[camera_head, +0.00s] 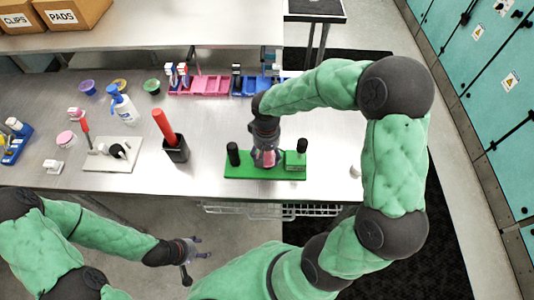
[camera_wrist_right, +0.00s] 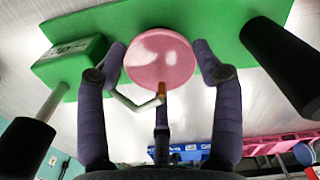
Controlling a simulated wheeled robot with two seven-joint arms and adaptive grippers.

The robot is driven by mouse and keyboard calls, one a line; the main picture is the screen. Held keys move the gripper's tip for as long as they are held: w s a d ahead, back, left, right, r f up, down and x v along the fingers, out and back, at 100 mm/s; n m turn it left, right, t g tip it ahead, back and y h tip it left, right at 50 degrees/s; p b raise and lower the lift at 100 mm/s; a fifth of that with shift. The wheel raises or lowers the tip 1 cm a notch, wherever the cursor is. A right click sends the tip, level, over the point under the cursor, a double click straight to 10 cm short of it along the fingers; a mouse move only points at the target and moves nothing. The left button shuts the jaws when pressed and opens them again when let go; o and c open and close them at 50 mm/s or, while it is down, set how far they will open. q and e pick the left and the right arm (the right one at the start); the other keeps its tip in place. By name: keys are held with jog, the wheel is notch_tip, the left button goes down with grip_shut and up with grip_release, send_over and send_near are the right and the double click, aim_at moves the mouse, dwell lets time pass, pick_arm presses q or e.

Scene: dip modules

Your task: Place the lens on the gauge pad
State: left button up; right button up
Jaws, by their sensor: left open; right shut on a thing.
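A pink glossy round disc, which looks like the lens (camera_wrist_right: 160,58), is between the fingers of my right gripper (camera_head: 266,160). The gripper is shut on it. In the wrist view the disc overlaps the green gauge base (camera_wrist_right: 203,18); whether it touches cannot be told. In the head view the green base (camera_head: 238,171) has a black post at its left and a green block (camera_head: 295,161) at its right; my right gripper is over its middle, hiding any pad there. My left gripper (camera_head: 199,247) is open and empty, off the table's front edge.
A black holder (camera_head: 176,150) with a red-handled tool stands left of the base. A white board (camera_head: 108,157), a spray bottle (camera_head: 123,108), small bowls and a pink round piece (camera_head: 66,138) are farther left. Pink and blue bins (camera_head: 205,86) stand behind.

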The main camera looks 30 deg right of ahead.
aim_at(267, 156)
jog(key=shift+f, duration=0.15)
jog(key=o, duration=0.9)
jog(key=shift+o, duration=0.2)
jog(key=shift+r, duration=0.25)
notch_tip(267, 156, up, 12)
jog(key=p, duration=0.2)
jog(key=shift+w, duration=0.15)
